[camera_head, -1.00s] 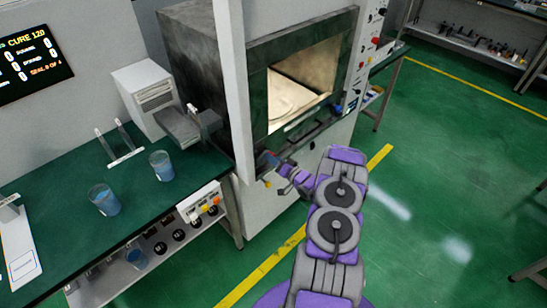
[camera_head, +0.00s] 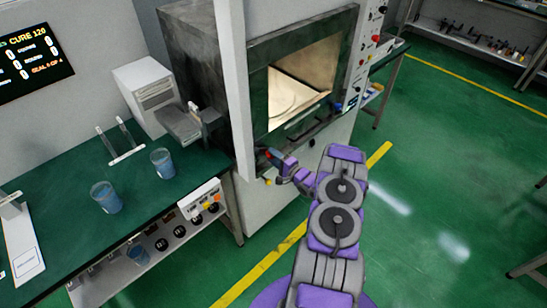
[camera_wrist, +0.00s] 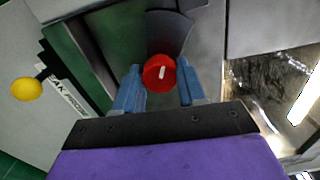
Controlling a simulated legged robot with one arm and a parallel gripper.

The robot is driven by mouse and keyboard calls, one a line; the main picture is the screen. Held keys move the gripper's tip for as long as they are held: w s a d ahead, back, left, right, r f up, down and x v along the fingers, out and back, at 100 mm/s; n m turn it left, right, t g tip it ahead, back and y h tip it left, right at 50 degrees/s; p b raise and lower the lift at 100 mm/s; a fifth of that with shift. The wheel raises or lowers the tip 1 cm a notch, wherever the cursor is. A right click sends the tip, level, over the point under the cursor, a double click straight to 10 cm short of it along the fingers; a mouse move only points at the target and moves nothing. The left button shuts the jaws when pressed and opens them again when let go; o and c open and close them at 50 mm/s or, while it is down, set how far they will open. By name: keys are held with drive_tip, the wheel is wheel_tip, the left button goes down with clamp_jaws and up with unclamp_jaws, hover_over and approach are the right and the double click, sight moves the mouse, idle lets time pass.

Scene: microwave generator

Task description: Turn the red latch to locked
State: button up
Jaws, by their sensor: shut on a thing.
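The red latch (camera_wrist: 159,72) shows in the wrist view as a round red knob with a short white mark, near upright, on its face. The blue fingers of my gripper (camera_wrist: 158,86) stand on either side of it, shut on it. In the head view my gripper (camera_head: 272,157) is at the lower left front corner of the microwave generator (camera_head: 259,100), below its open chamber. A bit of red shows there at the fingers. The latch's base is partly hidden behind the knob and fingers.
A yellow knob (camera_wrist: 26,90) sits left of the latch beside a partly readable label. A green bench (camera_head: 135,190) with blue-filled beakers (camera_head: 106,198) stands at the left. Green floor to the right is open.

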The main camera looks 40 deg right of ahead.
drive_tip(key=shift+d+m, duration=0.25)
drive_tip(key=shift+m, duration=0.45)
drive_tip(key=o, duration=0.7)
drive_tip(key=shift+c, duration=0.2)
drive_tip(key=o, duration=0.4)
drive_tip(key=shift+d+f, duration=0.2)
drive_tip(key=shift+d, duration=0.05)
drive_tip(key=s, duration=0.5)
drive_tip(key=s+p, duration=0.1)
drive_tip(key=s, duration=0.5)
drive_tip(key=s+d, duration=0.1)
drive_tip(key=s, duration=0.5)
drive_tip(key=shift+s+p, duration=0.15)
drive_tip(key=shift+p, duration=0.2)
drive_tip(key=shift+d, duration=0.1)
